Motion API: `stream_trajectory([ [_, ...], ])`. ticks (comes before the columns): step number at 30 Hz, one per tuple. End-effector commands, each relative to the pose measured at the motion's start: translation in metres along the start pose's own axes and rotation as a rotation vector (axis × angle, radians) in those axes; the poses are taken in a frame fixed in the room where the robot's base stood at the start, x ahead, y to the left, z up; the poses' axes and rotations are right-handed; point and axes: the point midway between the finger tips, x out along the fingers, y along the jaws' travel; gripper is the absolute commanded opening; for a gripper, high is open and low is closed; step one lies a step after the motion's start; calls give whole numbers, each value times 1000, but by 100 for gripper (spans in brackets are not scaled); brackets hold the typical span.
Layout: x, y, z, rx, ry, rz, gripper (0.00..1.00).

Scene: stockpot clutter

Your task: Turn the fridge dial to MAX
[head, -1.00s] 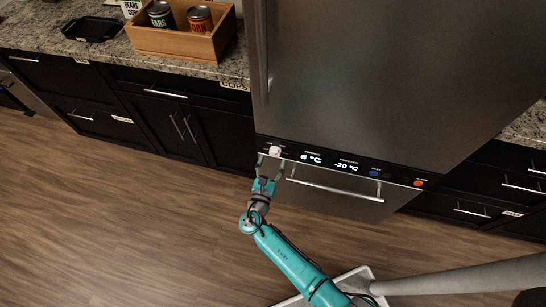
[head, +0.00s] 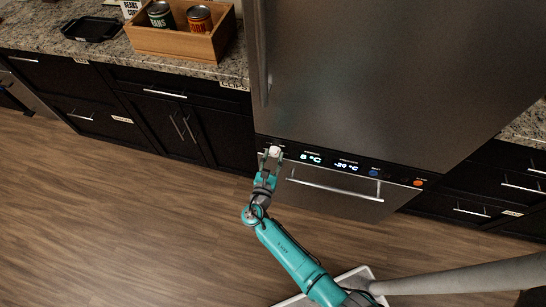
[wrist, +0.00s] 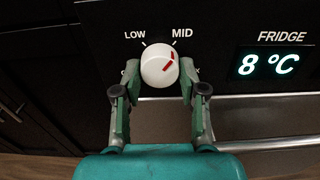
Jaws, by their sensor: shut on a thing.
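The fridge dial (head: 275,151) is a round white knob at the left end of the black control strip. In the wrist view the dial (wrist: 158,66) has a red mark pointing up and right, toward the word MID (wrist: 182,33). The word LOW (wrist: 135,35) is at its upper left. No MAX label is visible. My gripper (wrist: 160,73) is shut on the dial, with one finger on its left side and one on its right. In the head view my gripper (head: 271,158) reaches the strip from below.
The fridge display (wrist: 265,64) reads 8 °C. Blue (head: 373,172) and orange (head: 418,183) buttons sit farther right on the strip. A drawer handle (head: 330,188) runs just below it. The wooden floor in front is clear.

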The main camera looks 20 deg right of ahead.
Motion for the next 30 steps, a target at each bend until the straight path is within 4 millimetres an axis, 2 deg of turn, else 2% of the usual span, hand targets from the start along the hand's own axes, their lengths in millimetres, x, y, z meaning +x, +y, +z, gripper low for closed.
stream_trajectory([
  [11, 0, 1, 0, 155, 0, 0, 7],
  [30, 0, 2, 1, 750, 0, 1, 7],
])
